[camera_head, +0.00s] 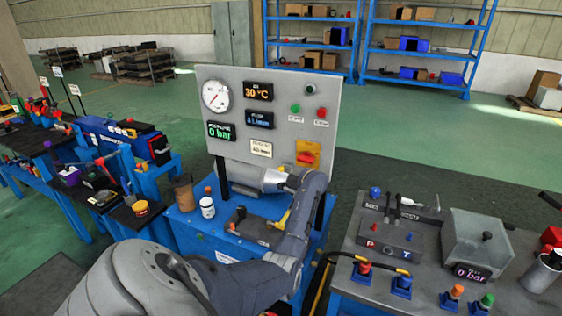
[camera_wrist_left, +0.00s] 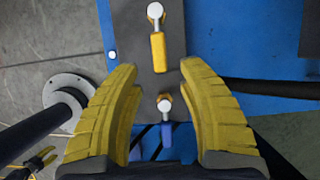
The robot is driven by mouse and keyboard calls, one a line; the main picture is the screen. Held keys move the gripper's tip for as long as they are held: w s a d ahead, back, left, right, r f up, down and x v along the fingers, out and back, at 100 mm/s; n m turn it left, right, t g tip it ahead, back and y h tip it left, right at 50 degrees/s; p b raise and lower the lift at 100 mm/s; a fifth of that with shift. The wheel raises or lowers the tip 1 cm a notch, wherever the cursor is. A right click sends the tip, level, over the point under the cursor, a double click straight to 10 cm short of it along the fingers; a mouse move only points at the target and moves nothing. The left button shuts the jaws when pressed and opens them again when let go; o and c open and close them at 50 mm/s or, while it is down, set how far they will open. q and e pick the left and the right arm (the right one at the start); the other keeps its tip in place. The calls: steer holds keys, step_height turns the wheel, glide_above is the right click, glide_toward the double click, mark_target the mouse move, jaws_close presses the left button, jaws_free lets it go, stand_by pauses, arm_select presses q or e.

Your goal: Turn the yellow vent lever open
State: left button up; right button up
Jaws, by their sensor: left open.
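The yellow vent lever (camera_wrist_left: 158,52) shows in the left wrist view. It hangs straight down the picture from a pale round pivot on a dark plate (camera_wrist_left: 135,28). My left gripper (camera_wrist_left: 158,72) is open, its two yellow ridged fingers spread left and right of the lever's lower end. The lever is in the gap and neither finger touches it in the picture. In the head view my left arm reaches over the blue stand and hides most of the gripper. A small yellow part (camera_head: 283,219) shows beside the arm; I cannot tell whether it is lever or finger. My right gripper is out of view.
A blue-handled lever (camera_wrist_left: 167,134) sits nearer the wrist between the fingers. A gauge panel (camera_head: 271,110) stands behind the stand, with a red knob on an orange plate. A white bottle (camera_head: 207,207) and brown cup (camera_head: 184,193) stand left. Another bench (camera_head: 350,285) is right.

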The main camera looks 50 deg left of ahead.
mark_target(277, 226)
arm_select(q)
steer(key=shift+s+a, duration=0.45)
steer(key=shift+a, duration=0.4)
steer(key=x, duration=0.3)
steer(key=shift+d+f, duration=0.15)
steer(key=shift+f, duration=0.05)
steer(key=shift+x, duration=0.8)
steer(key=shift+w, duration=0.1)
steer(key=shift+c, duration=0.3)
jaws_close()
